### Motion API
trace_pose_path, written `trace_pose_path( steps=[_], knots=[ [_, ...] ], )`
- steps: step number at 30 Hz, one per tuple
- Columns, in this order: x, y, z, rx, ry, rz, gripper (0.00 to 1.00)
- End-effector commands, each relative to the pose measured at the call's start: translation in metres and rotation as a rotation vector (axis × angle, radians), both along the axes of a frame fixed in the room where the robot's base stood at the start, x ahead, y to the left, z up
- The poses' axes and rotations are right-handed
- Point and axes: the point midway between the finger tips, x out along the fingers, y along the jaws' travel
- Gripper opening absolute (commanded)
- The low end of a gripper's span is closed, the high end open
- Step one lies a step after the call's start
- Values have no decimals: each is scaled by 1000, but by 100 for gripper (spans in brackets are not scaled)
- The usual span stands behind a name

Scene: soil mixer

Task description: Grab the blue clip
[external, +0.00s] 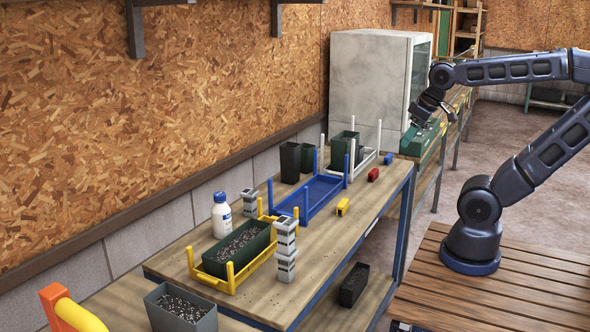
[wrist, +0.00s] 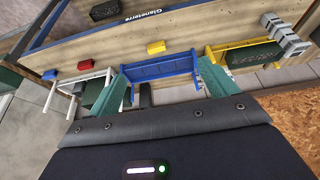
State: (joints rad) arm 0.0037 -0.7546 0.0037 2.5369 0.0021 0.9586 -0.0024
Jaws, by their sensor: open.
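The blue clip (external: 388,158) is a small blue block on the wooden workbench, near its far end. In the wrist view the blue clip (wrist: 50,75) is at the left, beyond the left finger and the white rack. My gripper (external: 433,114) is raised beyond the far end of the bench, near the grey cabinet, apart from the clip. In the wrist view my gripper (wrist: 162,66) shows two spread teal fingers, open and empty, with the blue rack seen between them.
A red clip (external: 373,174) and a yellow clip (external: 343,207) lie along the same bench edge. A blue rack (external: 311,196), a white rack (external: 366,160) with a pot, and a yellow rack (external: 226,285) with a soil-filled planter stand on the bench. A white bottle (external: 221,215) stands behind.

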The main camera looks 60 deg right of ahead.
Motion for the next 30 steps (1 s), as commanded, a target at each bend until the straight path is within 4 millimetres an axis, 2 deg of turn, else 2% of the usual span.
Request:
trace_pose_path(
  steps=[8,12,14,23,26,30],
  knots=[
    [0,0,0,0,0,0,85],
    [0,0,0,0,0,0,57],
    [0,0,0,0,0,0,48],
    [2,-1,0,-3,1,3,48],
    [10,-6,2,-26,5,22,48],
    [37,-25,7,-94,23,86,48]
  ],
)
